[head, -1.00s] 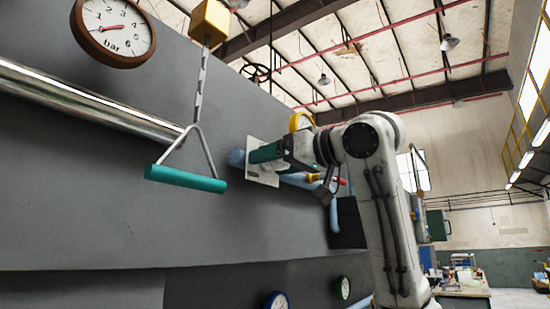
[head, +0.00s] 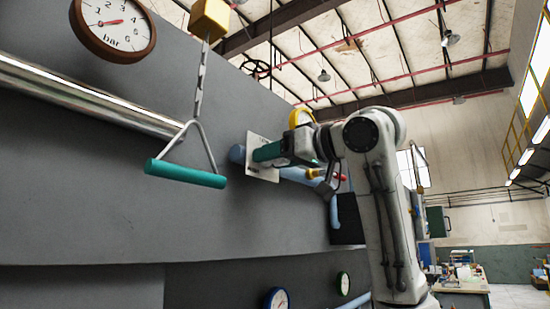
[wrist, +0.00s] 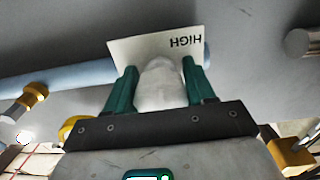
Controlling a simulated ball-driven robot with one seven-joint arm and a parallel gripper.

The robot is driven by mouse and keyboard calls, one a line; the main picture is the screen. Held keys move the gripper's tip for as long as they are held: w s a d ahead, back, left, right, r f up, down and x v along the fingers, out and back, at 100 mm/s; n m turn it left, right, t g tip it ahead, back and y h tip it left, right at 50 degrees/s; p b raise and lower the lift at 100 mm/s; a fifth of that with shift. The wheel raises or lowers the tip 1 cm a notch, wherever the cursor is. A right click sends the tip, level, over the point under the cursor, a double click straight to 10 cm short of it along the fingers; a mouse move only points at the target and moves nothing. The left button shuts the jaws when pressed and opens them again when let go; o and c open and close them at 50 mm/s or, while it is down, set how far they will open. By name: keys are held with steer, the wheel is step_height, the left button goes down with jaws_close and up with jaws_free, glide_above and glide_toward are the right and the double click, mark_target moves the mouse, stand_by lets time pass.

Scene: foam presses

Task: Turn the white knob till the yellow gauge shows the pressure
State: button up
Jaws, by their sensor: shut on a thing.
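The white knob (wrist: 160,88) sits between the two green fingers of my gripper (wrist: 161,80) in the wrist view, which are shut on it from both sides. A white plate marked HIGH (wrist: 130,50) lies behind the knob. In the head view my gripper (head: 256,154) reaches the grey wall at this plate (head: 263,172), and the knob is hidden by the fingers. The yellow gauge (head: 300,117) shows just above my gripper, partly covered by it; its reading cannot be made out. In the wrist view a yellow rounded part (wrist: 75,128) shows at lower left.
A teal handle (head: 185,174) hangs from a yellow block (head: 210,19) left of my gripper. A brown-rimmed bar gauge (head: 113,25) is at upper left. A blue pipe (wrist: 70,78) with a brass fitting (wrist: 35,93) runs beside the knob. Blue (head: 277,299) and green gauges (head: 343,283) sit below.

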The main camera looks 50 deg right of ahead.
steer(key=o, duration=1)
steer(key=shift+c, duration=0.2)
steer(key=shift+s, duration=0.1)
steer(key=s+b, duration=0.4)
steer(key=s, duration=0.6)
steer(key=shift+s+d, duration=0.25)
steer(key=shift+s, duration=0.1)
